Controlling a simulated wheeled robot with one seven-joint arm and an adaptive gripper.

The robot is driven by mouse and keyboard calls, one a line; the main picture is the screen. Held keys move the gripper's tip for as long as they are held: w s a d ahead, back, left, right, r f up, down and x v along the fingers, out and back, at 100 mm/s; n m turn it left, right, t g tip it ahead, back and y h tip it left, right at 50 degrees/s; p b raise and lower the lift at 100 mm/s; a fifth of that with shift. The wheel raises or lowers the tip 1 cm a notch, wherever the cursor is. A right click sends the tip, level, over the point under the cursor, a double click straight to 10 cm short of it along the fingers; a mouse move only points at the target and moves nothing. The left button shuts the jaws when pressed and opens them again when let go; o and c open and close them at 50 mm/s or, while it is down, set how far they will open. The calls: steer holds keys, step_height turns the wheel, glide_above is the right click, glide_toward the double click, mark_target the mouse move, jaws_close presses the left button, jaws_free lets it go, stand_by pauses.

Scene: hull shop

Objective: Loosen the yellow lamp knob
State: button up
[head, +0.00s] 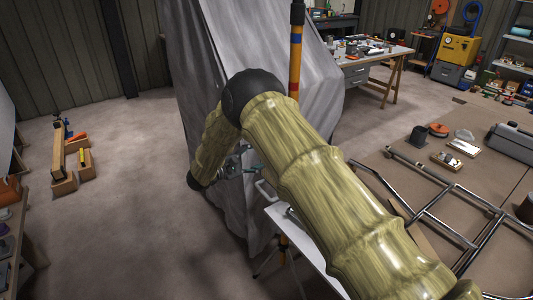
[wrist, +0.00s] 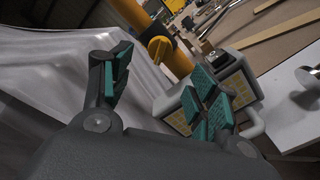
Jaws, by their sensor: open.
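In the wrist view, the yellow lamp knob (wrist: 160,48) shows just beyond the fingertips, in front of a yellow pole (wrist: 125,12). My gripper (wrist: 158,66) is open, with teal pads on its fingers. The knob appears in the gap between the fingers; I cannot tell whether either finger touches it. A white lamp body (wrist: 244,64) with yellow gridded panels sits behind the right finger, which partly hides it. In the head view, my gripper (head: 246,170) shows small beside my arm, and the knob is hidden. The upper pole (head: 295,58) stands upright there.
Grey sheeting (head: 205,75) hangs behind the gripper and fills the left of the wrist view. A white board (head: 292,238) lies below my arm.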

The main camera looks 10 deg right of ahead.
steer(key=shift+v, duration=1.2)
